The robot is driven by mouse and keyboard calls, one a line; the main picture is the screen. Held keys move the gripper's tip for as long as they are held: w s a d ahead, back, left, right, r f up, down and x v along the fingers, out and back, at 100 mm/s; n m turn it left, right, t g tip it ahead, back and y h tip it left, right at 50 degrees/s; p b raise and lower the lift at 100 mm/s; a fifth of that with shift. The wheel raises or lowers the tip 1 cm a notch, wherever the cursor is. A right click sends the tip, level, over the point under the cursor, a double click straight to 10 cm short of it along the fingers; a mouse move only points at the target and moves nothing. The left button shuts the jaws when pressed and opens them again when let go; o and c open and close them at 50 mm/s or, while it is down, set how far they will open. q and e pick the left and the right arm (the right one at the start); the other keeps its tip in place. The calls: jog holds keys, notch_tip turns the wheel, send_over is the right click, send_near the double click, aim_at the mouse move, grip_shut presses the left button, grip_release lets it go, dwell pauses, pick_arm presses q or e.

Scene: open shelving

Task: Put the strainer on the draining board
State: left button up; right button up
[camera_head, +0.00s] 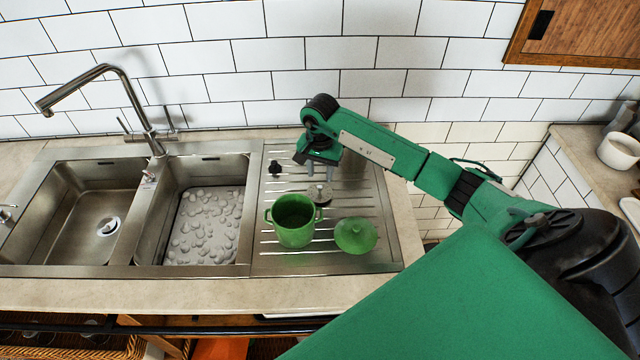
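The draining board (365,195) is the ridged steel surface right of the two sink basins. A small round grey metal piece that looks like the strainer (320,194) is on the board, behind a green pot. My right gripper (322,174) points down just above and behind it, with its two fingers apart and nothing seen between them. I cannot tell whether the fingers touch the strainer. My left gripper is not in view.
The open green pot (294,222) and a green lid (355,235) stand on the board's front. A small black knob-like thing (275,168) is at its back left. The tall tap (128,88) rises behind the basins (75,190). A white bowl (618,151) is far right.

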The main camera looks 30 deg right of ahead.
aim_at(320, 186)
notch_tip(320, 186, up, 7)
jog(key=b, duration=0.2)
jog(key=shift+s, duration=0.1)
dwell(0.5)
